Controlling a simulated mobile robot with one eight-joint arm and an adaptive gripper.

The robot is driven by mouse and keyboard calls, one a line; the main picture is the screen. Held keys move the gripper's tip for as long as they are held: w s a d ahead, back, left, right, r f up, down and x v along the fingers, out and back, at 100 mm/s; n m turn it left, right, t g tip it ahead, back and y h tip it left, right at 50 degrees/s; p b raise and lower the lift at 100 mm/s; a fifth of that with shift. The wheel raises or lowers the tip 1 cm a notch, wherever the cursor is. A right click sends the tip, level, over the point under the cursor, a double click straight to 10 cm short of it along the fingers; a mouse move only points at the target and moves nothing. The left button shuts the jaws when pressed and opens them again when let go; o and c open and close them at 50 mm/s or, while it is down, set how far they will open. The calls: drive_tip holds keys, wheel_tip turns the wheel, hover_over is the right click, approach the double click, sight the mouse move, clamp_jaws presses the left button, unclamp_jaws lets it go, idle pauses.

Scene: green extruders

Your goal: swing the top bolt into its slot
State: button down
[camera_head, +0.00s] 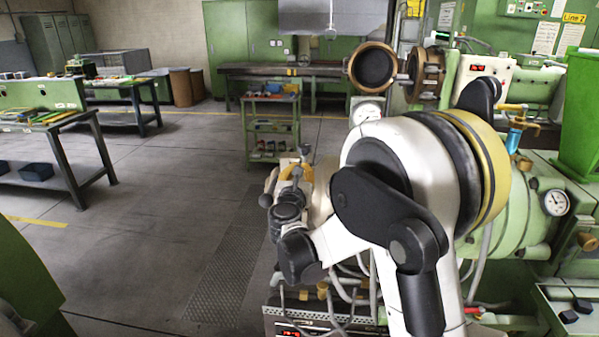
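My white and black arm fills the middle right of the head view and hides much of the near green extruder (515,225). The arm's dark end parts (290,215) are beside the extruder's front end, where a yellowish ring and small metal parts (296,168) show. I cannot make out my gripper's fingers or whether they hold anything. The top bolt and its slot cannot be told apart here; they are small or hidden behind the arm.
A round brown-rimmed flange (372,68) hangs open on the extruder behind. A gauge (556,202) and blue-handled valve (515,135) are at right. A green cart (271,125) and workbenches (60,150) stand back and left. The middle-left floor is clear.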

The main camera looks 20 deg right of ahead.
drive_tip(key=v, duration=0.8)
drive_tip(key=shift+b, duration=0.4)
drive_tip(key=s+d+f+m+g+b, duration=0.15)
drive_tip(key=s+d+m+g, duration=0.55)
drive_tip(key=s+m, duration=0.8)
drive_tip(key=s+a+f+m+g+y, duration=0.1)
drive_tip(key=s+a+f+m+y, duration=0.2)
drive_tip(key=s+m, duration=0.5)
drive_tip(key=s+a+f+m+g+y+b, duration=0.1)
drive_tip(key=s+a+f+m+y, duration=0.2)
drive_tip(key=s+f+m, duration=0.2)
drive_tip(key=s+m, duration=0.3)
drive_tip(key=s, duration=0.1)
drive_tip(key=shift+s+a+m+g+y, duration=0.2)
drive_tip(key=shift+s+m+g+y, duration=0.1)
drive_tip(key=shift+y, duration=0.1)
